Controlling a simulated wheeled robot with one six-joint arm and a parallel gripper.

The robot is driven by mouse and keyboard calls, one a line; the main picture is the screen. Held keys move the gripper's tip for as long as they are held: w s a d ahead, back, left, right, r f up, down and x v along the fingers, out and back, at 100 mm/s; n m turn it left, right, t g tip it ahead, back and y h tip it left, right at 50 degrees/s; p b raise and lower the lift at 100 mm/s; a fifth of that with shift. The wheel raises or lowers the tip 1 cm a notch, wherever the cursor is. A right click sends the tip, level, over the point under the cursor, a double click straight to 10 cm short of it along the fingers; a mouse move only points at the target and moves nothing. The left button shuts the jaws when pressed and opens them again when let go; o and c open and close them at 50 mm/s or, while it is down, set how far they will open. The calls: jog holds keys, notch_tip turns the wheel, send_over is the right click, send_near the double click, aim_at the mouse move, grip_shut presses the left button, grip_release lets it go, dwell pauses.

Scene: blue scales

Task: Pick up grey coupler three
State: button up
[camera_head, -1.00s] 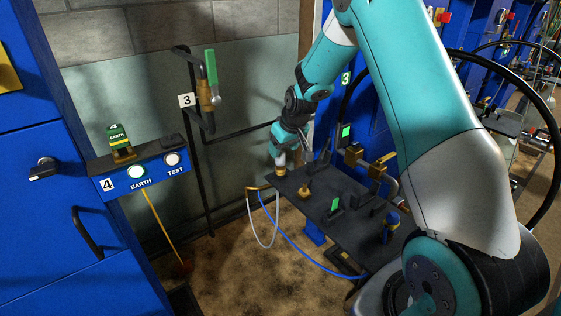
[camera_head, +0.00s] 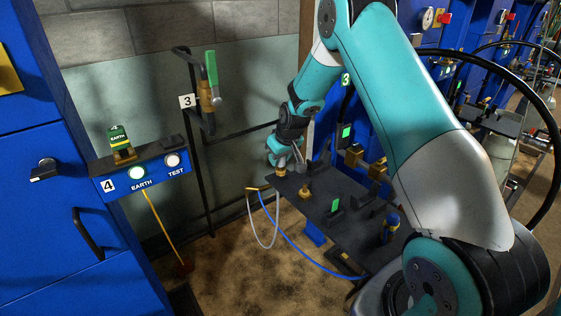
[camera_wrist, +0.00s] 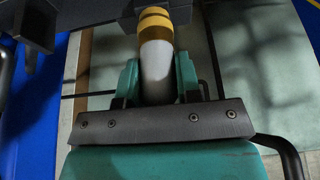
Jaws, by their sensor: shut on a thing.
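A grey coupler (camera_wrist: 157,72) with yellow bands at its far end stands between my teal jaws in the wrist view. My gripper (camera_wrist: 158,88) is shut on its grey body. In the head view my gripper (camera_head: 283,160) is at the far left end of a dark shelf (camera_head: 318,212). The brass-coloured lower end of the coupler (camera_head: 281,173) shows just under the jaws, at the shelf edge. Whether it touches the shelf is not clear. I cannot read a number on the coupler.
A brass fitting (camera_head: 305,191), a green-marked block (camera_head: 334,205) and a blue-topped fitting (camera_head: 390,226) stand on the shelf. A blue hose (camera_head: 291,246) and a white hose (camera_head: 262,243) hang below. A valve with a green handle (camera_head: 211,69) is on the wall behind.

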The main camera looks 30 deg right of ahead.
jog(key=shift+r, duration=0.15)
notch_tip(320, 180, up, 20)
jog(key=s+a+f+p, duration=0.8)
jog(key=s+a+f, duration=0.4)
jog(key=s+f, duration=0.2)
jog(key=shift+s+f, duration=0.2)
jog(key=shift+f, duration=0.15)
dwell(0.5)
